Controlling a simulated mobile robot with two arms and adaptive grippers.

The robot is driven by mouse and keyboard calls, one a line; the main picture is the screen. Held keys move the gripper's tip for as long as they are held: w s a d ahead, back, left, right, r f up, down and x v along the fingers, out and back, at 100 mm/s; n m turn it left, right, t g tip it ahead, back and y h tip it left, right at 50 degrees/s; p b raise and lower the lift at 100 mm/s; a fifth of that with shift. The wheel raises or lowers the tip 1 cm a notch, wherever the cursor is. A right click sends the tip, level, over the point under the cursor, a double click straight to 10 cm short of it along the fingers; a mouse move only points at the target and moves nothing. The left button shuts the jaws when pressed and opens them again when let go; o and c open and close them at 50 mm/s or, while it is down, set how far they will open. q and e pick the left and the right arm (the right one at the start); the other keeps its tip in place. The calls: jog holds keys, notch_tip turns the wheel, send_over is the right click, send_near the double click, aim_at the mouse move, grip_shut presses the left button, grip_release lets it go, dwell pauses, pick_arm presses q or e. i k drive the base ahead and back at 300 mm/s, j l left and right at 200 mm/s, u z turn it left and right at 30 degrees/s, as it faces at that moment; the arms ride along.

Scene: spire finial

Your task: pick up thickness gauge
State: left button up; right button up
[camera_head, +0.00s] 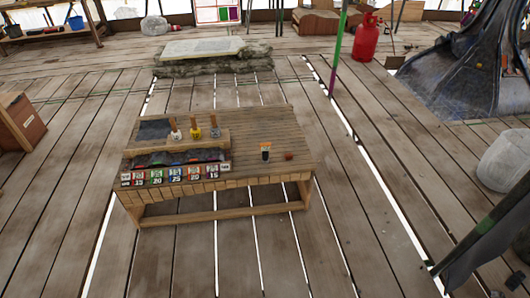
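A low wooden table (265,182) stands in the middle of the head view. A small dark upright item with a pale, orange-tinged top (265,152) stands on its right half. It may be the thickness gauge, but it is too small to tell. A small reddish-brown block (289,156) lies just right of it, apart from it. Neither of my grippers shows in this view.
Plank floor around the table is mostly clear.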

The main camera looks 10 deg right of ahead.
aim_at(265, 147)
jog(key=i+j+z, duration=0.2)
jog(key=z, duration=0.25)
jog(key=i+j+z, duration=0.25)
jog(key=z, duration=0.2)
